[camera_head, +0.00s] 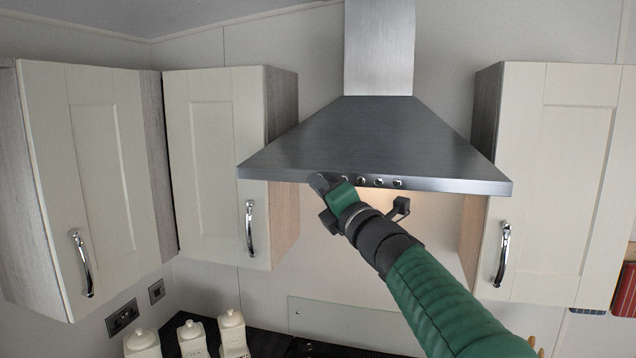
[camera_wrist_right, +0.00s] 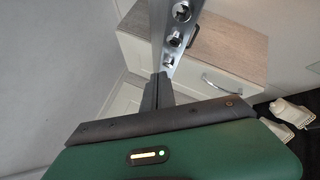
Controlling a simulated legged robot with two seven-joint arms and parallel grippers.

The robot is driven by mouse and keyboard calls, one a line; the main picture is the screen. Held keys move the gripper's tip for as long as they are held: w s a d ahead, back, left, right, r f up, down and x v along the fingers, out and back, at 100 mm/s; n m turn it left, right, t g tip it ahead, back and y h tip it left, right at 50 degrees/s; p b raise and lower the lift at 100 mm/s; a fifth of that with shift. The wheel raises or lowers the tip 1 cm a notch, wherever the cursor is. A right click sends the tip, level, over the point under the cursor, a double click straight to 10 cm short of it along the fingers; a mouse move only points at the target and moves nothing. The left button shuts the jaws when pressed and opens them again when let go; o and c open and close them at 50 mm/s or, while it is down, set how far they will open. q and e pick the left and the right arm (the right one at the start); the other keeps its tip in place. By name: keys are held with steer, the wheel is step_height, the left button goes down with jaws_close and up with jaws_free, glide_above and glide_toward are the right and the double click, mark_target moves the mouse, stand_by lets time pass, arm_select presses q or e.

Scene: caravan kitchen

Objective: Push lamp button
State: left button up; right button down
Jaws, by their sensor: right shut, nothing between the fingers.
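The grey metal range hood (camera_head: 375,140) has a row of several small round buttons (camera_head: 378,183) along its front edge. I cannot tell which one is the lamp button. My right gripper (camera_head: 319,183) is shut and empty, raised to the hood's front edge at the left end of the row. It may cover part of the row. In the right wrist view the shut fingers (camera_wrist_right: 160,92) point at the button strip, just below the lowest visible button (camera_wrist_right: 168,62). Whether the tip touches the strip is unclear. My left gripper is not in view.
Cream cupboards flank the hood: one at left (camera_head: 212,150), one at right (camera_head: 560,170), another at far left (camera_head: 100,170). Lidded white jars (camera_head: 232,335) stand on the counter below. A warm glow (camera_head: 430,235) shows on the wall under the hood.

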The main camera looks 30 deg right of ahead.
steer(key=shift+s+a, duration=0.1)
steer(key=s+a+b, duration=0.1)
steer(key=s+a, duration=0.1)
steer(key=s+a+b, duration=0.1)
steer(key=a+b, duration=0.1)
steer(key=shift+s+a, duration=0.25)
steer(key=shift+s, duration=0.1)
